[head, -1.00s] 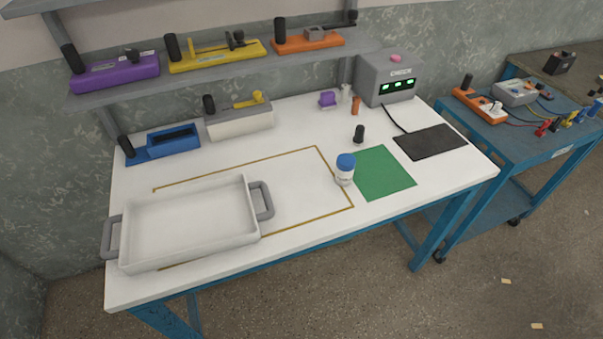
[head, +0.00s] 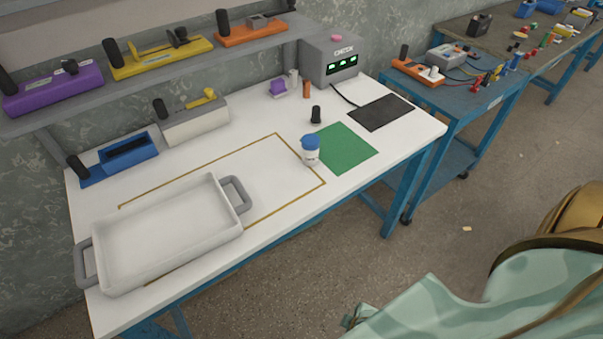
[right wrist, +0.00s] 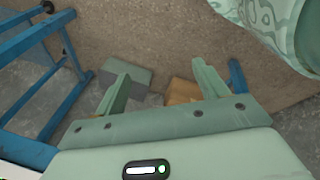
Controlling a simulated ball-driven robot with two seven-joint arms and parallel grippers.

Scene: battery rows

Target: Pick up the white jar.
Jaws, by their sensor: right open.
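The white jar (head: 310,156) with a blue lid stands upright on the white table (head: 252,165), beside the left edge of a green mat (head: 346,150). It does not show in the right wrist view. My right gripper (right wrist: 160,72) shows in the right wrist view with its two pale green fingers spread apart and nothing between them. It points at the floor, away from the jar. Part of my patterned right arm fills the lower right of the head view. My left gripper is in neither view.
A white tray (head: 232,235) with grey handles stands on the table's front left. A small black cylinder (head: 316,115) stands just behind the jar. A grey device (head: 332,60) and a black pad (head: 381,112) are farther right. A blue table leg (right wrist: 20,95) shows in the wrist view.

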